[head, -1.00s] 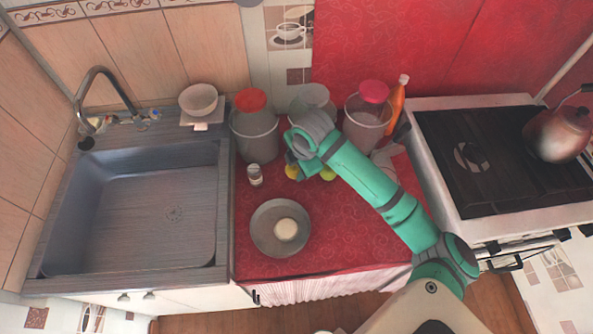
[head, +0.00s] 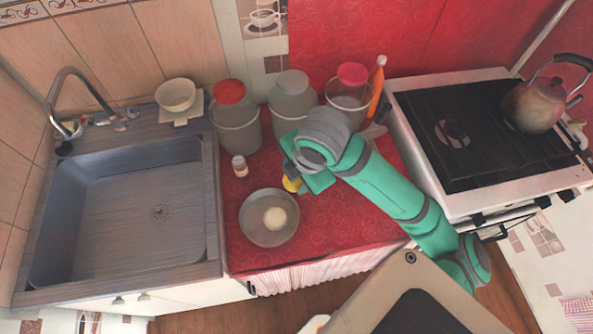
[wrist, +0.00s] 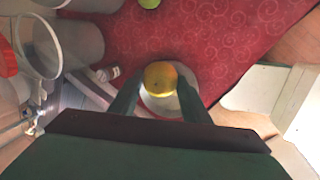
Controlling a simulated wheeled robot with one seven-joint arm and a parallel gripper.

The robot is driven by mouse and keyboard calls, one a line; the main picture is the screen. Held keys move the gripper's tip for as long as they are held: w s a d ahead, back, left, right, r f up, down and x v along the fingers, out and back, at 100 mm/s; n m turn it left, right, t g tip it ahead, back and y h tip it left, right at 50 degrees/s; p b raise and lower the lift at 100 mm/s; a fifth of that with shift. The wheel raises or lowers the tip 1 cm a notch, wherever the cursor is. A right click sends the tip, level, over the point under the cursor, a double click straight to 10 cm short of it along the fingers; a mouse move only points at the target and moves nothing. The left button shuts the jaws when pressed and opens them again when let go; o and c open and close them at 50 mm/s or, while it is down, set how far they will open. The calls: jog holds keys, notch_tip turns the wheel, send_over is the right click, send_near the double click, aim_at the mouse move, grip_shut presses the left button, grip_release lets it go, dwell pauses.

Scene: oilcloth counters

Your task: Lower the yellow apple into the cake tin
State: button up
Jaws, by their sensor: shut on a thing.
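The yellow apple (head: 291,184) is held between the fingers of my gripper (head: 291,178). In the wrist view the yellow apple (wrist: 160,77) sits between the two dark fingertips, which are shut on it. The cake tin (head: 250,228) is a round, shallow grey pan on the red oilcloth, with a pale round thing (head: 275,218) in it. In the head view the apple shows just beyond the tin's back right rim. In the wrist view the tin is partly hidden behind the apple and fingers.
A small jar (head: 240,167) stands behind the tin. A red-lidded canister (head: 236,122), a grey canister (head: 291,103) and another red-lidded jar (head: 349,92) line the back. A green fruit (wrist: 149,3) shows in the wrist view. The sink (head: 130,215) is left, the stove (head: 470,130) right.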

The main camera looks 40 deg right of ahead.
jog(key=a+f, duration=0.4)
jog(key=a, duration=0.4)
jog(key=shift+w+a+f, duration=0.2)
jog(key=shift+w+f, duration=0.15)
jog(key=shift+w, duration=0.1)
jog(key=shift+w, duration=0.35)
jog(key=shift+f, duration=0.1)
jog(key=shift+f, duration=1.85)
jog(key=shift+d, duration=0.1)
jog(key=o, duration=1.1)
